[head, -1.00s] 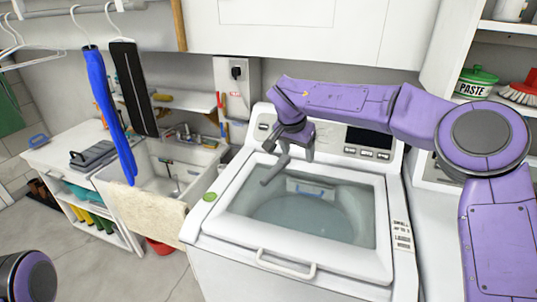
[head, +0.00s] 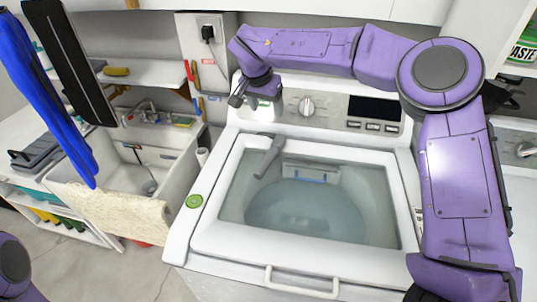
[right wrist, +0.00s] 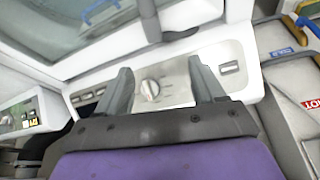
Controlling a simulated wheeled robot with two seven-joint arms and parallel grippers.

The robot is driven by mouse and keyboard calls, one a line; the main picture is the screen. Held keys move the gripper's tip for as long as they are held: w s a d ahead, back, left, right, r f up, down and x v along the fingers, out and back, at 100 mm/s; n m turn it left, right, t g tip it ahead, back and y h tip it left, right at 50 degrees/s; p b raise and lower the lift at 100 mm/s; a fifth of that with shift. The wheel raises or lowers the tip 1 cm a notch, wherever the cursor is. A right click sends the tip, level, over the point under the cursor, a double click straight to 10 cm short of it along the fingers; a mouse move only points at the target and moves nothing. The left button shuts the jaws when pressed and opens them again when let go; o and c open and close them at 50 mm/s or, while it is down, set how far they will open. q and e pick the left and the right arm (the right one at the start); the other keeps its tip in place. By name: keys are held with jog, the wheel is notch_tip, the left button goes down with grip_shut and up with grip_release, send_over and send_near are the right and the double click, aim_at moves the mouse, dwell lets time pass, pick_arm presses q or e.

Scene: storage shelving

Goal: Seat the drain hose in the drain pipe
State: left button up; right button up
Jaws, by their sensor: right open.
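My right gripper (head: 256,104) is over the left part of the washer's control panel. In the right wrist view its fingers (right wrist: 160,72) are spread with nothing between them, and the panel's dial is beyond. A dark grey bar (head: 268,158) lies across the washer lid's rear edge. My left gripper is out of view; only part of that arm shows at lower left.
The top-loading washer (head: 215,235) has a closed glass lid and a front handle. A sink (head: 75,170) with a cloth over its edge stands at left. Blue and black garments (head: 80,65) hang in front of it. Floor is clear at lower left.

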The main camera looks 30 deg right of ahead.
notch_tip(320, 180, down, 2)
jog(key=s+b, duration=0.2)
jog(key=b, duration=0.5)
send_near(275, 145)
jog(key=shift+w+a+f, duration=0.35)
jog(key=shift+w, duration=0.1)
jog(key=shift+d+f, duration=0.15)
jog(key=shift+f, duration=0.15)
jog(key=x, duration=0.3)
jog(key=p+x, duration=0.1)
jog(key=x, duration=0.1)
jog(key=d+p+x, duration=0.1)
jog(key=x, duration=0.2)
jog(key=shift+s+f, duration=0.25)
jog(key=shift+w+d+f, duration=0.1)
jog(key=shift+f, duration=0.15)
jog(key=c, duration=1)
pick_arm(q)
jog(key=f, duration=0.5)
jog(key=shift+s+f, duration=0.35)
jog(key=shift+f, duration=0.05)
pick_arm(e)
jog(key=shift+c, duration=0.5)
jog(key=shift+r, duration=0.2)
